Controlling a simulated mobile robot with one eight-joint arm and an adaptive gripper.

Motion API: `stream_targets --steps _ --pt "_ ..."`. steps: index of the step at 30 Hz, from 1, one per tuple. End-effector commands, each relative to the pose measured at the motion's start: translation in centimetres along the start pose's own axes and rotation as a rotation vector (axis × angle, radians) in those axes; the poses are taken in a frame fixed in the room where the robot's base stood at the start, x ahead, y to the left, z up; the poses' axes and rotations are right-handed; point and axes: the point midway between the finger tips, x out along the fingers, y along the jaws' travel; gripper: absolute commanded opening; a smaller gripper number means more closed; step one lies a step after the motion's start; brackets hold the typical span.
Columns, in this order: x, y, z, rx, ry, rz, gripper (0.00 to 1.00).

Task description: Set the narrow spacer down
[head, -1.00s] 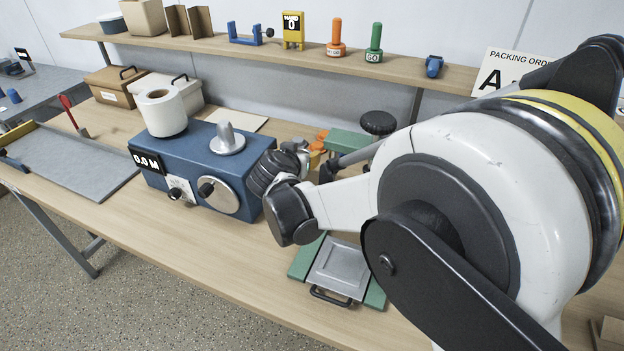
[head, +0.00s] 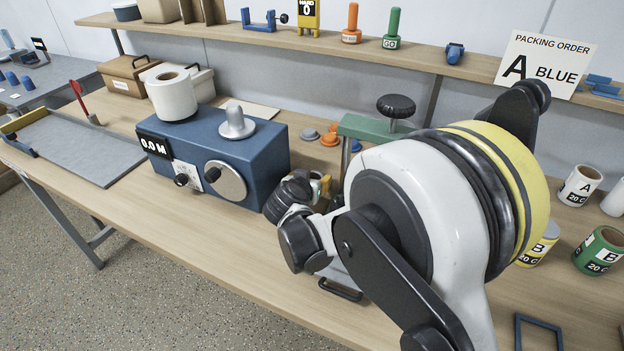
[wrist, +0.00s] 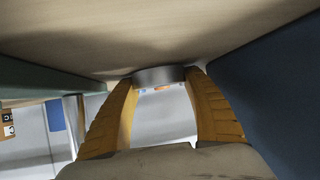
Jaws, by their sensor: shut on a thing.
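The narrow spacer is a thin grey metallic ring or disc (wrist: 160,76), seen edge-on in the wrist view. My gripper (wrist: 162,84) is shut on it, with one ribbed orange finger at each side. The spacer is close to the wooden tabletop (wrist: 130,30), which fills the top of that view; I cannot tell whether they touch. In the head view my gripper (head: 322,184) is between the blue machine and the green press, mostly behind my wrist. The held spacer is hidden there.
The blue machine (head: 240,148) stands close left of my gripper. The green press (head: 375,128) with its black knob is close right. Orange (head: 330,138), grey (head: 308,133) and blue (head: 355,145) small pieces lie behind. The front left tabletop (head: 130,205) is clear.

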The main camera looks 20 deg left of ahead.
Motion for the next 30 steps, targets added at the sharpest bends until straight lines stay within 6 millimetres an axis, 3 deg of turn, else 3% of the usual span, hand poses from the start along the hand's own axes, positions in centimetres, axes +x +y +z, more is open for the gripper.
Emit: stream_targets --steps 2,3,4,14,17,30 --pt "0.1 0.0 0.2 0.0 0.0 0.0 0.33" --pt "0.1 0.0 0.1 0.0 0.0 0.0 0.71" --pt "0.1 0.0 0.1 0.0 0.0 0.0 0.8" --pt "0.0 0.0 0.0 0.0 0.0 0.0 0.8" --pt "-0.9 -0.1 -0.1 -0.001 0.0 -0.001 0.8" --pt "-10.1 -0.1 -0.3 -0.002 0.0 -0.003 0.8"
